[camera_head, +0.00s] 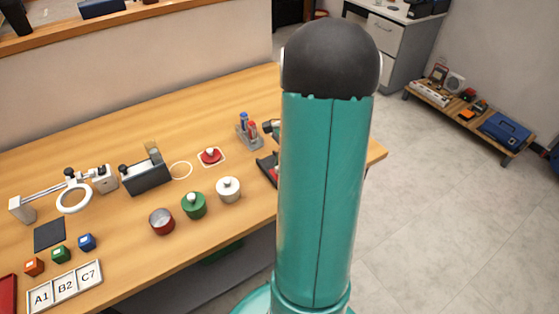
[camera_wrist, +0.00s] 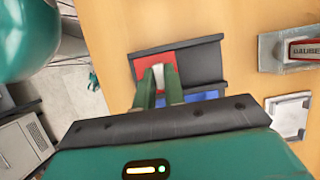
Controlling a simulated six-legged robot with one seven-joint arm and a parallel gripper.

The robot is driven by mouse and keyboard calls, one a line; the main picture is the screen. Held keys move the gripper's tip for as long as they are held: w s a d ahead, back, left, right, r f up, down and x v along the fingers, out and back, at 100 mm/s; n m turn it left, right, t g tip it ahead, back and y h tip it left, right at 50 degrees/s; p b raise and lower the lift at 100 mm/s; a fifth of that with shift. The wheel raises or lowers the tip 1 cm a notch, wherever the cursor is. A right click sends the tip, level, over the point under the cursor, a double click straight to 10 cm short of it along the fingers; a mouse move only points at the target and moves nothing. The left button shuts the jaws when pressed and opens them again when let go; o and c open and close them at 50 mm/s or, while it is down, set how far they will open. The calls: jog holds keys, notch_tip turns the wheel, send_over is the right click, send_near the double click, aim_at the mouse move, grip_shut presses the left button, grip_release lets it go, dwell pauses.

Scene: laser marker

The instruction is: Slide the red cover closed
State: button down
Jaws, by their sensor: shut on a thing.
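The red cover (camera_wrist: 143,66) lies at the left end of a dark track (camera_wrist: 204,63) in the wrist view. A pale grip (camera_wrist: 158,75) stands up on the cover. My gripper (camera_wrist: 160,84) reaches over it, with its green fingers shut on this grip. Dark track lies bare to the right of the cover. A blue part (camera_wrist: 205,96) shows just below the track, partly hidden by my gripper body.
A block labelled "GAUGE" (camera_wrist: 303,50) and a pale square tray (camera_wrist: 289,116) stand to the right in the wrist view.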

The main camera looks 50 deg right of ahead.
jog(key=c, duration=1.5)
grip_release()
jog(key=shift+s, duration=0.25)
jog(key=shift+o, duration=0.2)
jog(key=shift+w, duration=0.15)
jog(key=shift+d+r, duration=0.2)
jog(key=shift+r, duration=0.35)
jog(key=v, duration=1.2)
jog(key=shift+d+r, duration=0.15)
jog(key=shift+r, duration=0.15)
